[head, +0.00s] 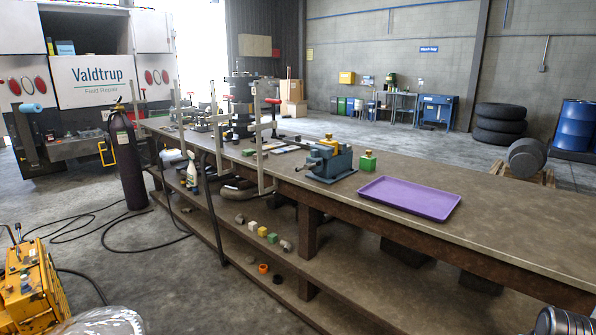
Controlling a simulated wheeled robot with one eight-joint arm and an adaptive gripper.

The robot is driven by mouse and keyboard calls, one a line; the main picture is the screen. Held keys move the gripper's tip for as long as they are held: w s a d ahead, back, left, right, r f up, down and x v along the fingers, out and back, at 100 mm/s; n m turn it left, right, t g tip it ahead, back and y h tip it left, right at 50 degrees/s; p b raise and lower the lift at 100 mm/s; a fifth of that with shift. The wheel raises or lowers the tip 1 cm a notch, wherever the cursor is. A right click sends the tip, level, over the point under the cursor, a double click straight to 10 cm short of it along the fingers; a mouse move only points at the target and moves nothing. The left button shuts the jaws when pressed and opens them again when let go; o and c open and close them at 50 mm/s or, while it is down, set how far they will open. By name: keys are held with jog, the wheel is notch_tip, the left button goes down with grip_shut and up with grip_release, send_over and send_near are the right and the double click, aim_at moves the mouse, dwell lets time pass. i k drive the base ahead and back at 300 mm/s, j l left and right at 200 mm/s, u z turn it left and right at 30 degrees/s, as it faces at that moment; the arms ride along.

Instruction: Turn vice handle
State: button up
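A blue-grey bench vice (333,166) stands on the long workbench (490,215), near the middle of the picture. A yellow-orange block (329,146) shows at the top of the vice, around its jaws; I cannot tell whether it is clamped. A small dark part sticks out at the vice's left end, and it may be the handle (301,166). It is too small to tell its angle. My gripper is not in view.
A purple tray (410,198) and a green block (367,161) sit right of the vice. Upright metal clamps (262,140) stand at the bench's edge to its left. A dark gas cylinder (124,160) and hoses are on the floor at left. The bench's right end is clear.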

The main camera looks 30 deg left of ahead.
aim_at(307, 166)
jog(key=u, duration=1.25)
